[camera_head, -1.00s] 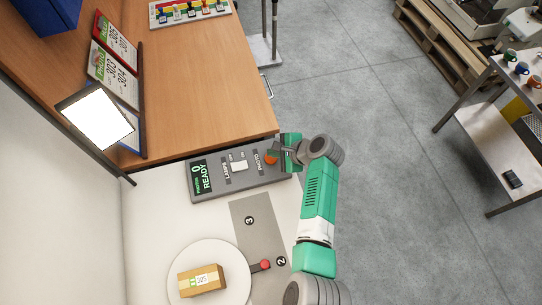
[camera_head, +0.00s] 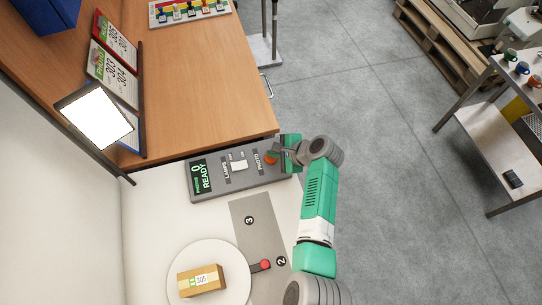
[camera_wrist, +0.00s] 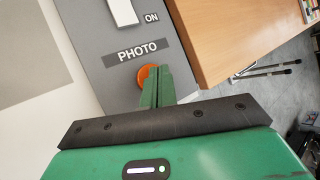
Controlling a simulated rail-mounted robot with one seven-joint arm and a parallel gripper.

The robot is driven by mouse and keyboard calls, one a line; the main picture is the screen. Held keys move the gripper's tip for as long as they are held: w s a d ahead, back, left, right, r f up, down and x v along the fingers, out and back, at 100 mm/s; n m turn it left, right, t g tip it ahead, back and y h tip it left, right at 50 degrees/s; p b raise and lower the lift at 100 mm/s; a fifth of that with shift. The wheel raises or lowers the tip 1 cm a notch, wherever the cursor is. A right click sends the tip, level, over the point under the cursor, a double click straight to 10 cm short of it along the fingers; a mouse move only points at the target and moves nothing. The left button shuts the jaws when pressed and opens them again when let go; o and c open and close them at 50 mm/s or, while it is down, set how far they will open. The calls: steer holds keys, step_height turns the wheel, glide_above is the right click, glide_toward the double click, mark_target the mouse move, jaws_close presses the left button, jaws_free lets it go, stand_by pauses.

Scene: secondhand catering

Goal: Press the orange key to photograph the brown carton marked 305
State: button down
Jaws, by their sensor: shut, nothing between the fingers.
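The orange key (camera_head: 270,158) is on the right end of the grey control box (camera_head: 222,191), by the PHOTO label. In the wrist view the orange key (camera_wrist: 147,76) is partly covered by the green fingers of my gripper (camera_wrist: 157,82). My gripper (camera_head: 280,153) is shut and empty, with its tips at or just over the key; I cannot tell whether they touch it. The brown carton marked 305 (camera_head: 202,280) lies on the white round turntable (camera_head: 232,258). The box's display (camera_head: 203,176) reads 0 and READY.
A white lamps switch (camera_head: 238,166) sits on the box beside the key. A lit lamp panel (camera_head: 95,117) stands at the left. The wooden counter (camera_head: 205,85) lies behind.

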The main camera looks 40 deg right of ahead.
steer(key=shift+f, duration=0.5)
stand_by(0.6)
steer(key=shift+r, duration=0.15)
steer(key=shift+r+p, duration=0.65)
steer(key=shift+r, duration=0.1)
step_height(320, 180, up, 5)
steer(key=p, duration=0.5)
steer(key=shift+r, duration=0.1)
stand_by(0.6)
